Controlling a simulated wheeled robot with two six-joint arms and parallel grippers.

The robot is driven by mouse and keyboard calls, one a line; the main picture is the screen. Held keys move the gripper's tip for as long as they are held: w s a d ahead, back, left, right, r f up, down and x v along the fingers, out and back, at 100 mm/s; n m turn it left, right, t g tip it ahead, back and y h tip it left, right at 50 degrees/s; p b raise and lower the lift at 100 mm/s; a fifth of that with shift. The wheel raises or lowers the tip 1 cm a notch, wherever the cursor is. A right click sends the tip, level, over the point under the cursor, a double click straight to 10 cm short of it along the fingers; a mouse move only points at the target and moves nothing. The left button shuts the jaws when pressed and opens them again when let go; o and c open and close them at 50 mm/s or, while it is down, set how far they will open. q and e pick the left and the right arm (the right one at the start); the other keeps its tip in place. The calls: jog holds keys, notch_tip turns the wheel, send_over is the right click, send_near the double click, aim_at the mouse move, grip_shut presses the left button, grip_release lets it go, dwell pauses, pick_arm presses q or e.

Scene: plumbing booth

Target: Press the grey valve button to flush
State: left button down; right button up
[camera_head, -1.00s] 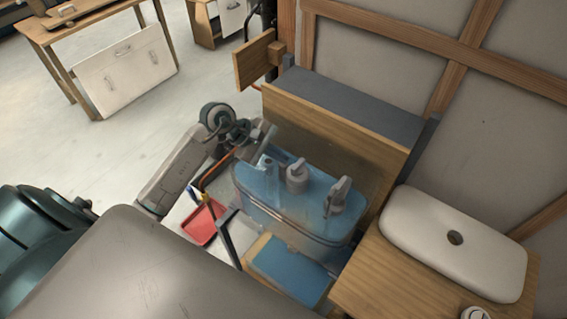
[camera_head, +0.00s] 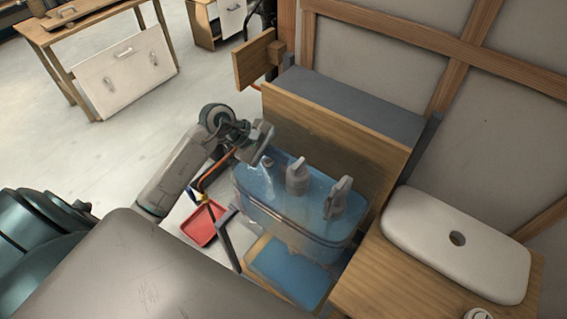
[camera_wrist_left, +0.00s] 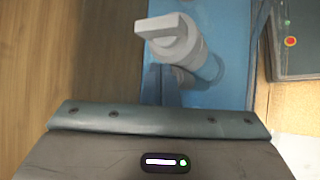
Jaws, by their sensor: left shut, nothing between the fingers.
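A see-through blue tank (camera_head: 290,222) stands against a wooden panel. Two grey valve fittings rise from it, a middle one (camera_head: 297,178) and a right one (camera_head: 338,198). A smaller fitting (camera_head: 268,164) is at its left end. My left gripper (camera_head: 262,150) is shut and empty above the tank's left end, left of the middle fitting and apart from it. The left wrist view shows a grey fitting (camera_wrist_left: 180,42) with a flat block-like top, just beyond the gripper's body. I cannot tell which part is the button. My right gripper is out of view.
A red tray (camera_head: 203,223) lies left of the tank, and a blue panel (camera_head: 288,272) lies in front. A white lid with a hole (camera_head: 425,225) rests on the wooden top at right. The wooden panel (camera_head: 330,140) stands close behind the tank.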

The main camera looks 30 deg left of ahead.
pick_arm(q)
jog(key=shift+s+f+b, duration=0.1)
jog(key=shift+f+b, duration=0.2)
jog(key=shift+f, duration=0.2)
dwell(0.3)
jog(key=shift+r, duration=0.7)
jog(key=shift+s+a+r, duration=0.1)
jog(key=shift+r, duration=0.4)
notch_tip(320, 180, up, 5)
jog(key=shift+r+p, duration=0.1)
jog(key=shift+p, duration=0.55)
